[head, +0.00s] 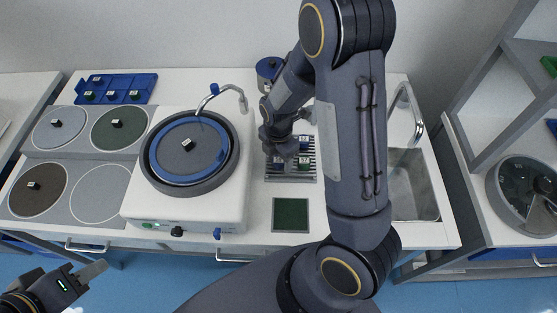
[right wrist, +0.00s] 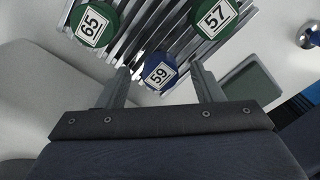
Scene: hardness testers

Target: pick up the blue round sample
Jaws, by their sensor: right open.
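The blue round sample (right wrist: 160,72), labelled 59, lies on a ribbed metal rack (right wrist: 150,40) in the right wrist view. My right gripper (right wrist: 160,84) is open, with one finger on each side of this sample and gaps between. I cannot tell whether the fingertips are level with it. In the head view my right gripper (head: 283,152) is over the rack (head: 290,179), and the arm hides part of it. My left gripper (head: 90,273) is low at the left, away from the worktop; its jaw opening is unclear.
Green samples labelled 65 (right wrist: 95,22) and 57 (right wrist: 213,17) lie close on either side of the blue one. A grinding machine (head: 188,205) with a round plate stands left of the rack. A dark green pad (head: 290,214) lies in front, and a sink (head: 412,190) is at right.

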